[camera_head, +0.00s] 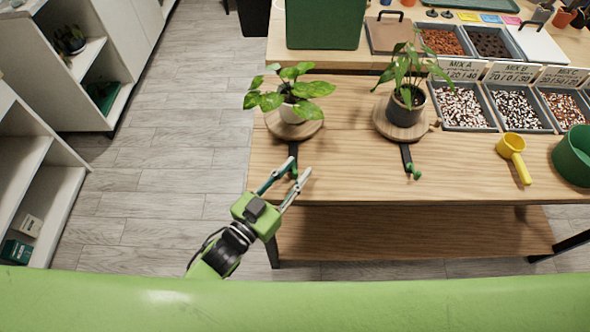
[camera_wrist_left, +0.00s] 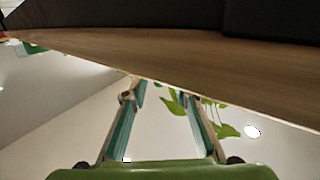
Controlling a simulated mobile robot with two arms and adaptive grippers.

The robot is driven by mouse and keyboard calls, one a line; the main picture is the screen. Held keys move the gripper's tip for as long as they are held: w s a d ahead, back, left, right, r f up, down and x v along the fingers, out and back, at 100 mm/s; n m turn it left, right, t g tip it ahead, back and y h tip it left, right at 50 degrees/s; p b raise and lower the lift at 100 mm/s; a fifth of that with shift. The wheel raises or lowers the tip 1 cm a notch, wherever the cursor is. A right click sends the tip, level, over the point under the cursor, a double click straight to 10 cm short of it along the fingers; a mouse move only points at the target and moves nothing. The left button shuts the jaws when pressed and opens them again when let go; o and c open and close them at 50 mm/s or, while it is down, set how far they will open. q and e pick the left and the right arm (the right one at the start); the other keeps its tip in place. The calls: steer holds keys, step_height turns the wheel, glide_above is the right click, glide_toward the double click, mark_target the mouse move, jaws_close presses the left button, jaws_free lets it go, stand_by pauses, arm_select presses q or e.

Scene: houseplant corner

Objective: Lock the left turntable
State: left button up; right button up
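The left turntable (camera_head: 312,129) is a round wooden disc near the left end of the table, with a leafy plant in a white pot (camera_head: 289,114) on it. Its black lever (camera_head: 293,149) points toward the table's front edge; its green end is partly hidden by my fingers. My left gripper (camera_head: 298,166) is open at the front edge, fingertips close to the lever's end. Whether they touch it I cannot tell. In the left wrist view the open fingers (camera_wrist_left: 163,88) show below the wooden table edge (camera_wrist_left: 190,68), with green leaves behind. My right gripper is out of view.
A second turntable (camera_head: 384,125) bears a plant in a dark pot (camera_head: 405,110); its lever (camera_head: 407,158) has a green end. A yellow scoop (camera_head: 512,147) and a green pot (camera_head: 574,158) lie further right. Trays and a green bin (camera_head: 323,25) stand behind.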

arm_select(q)
steer(key=v, duration=1.1)
steer(key=shift+s+a, duration=0.15)
steer(key=shift+s, duration=0.1)
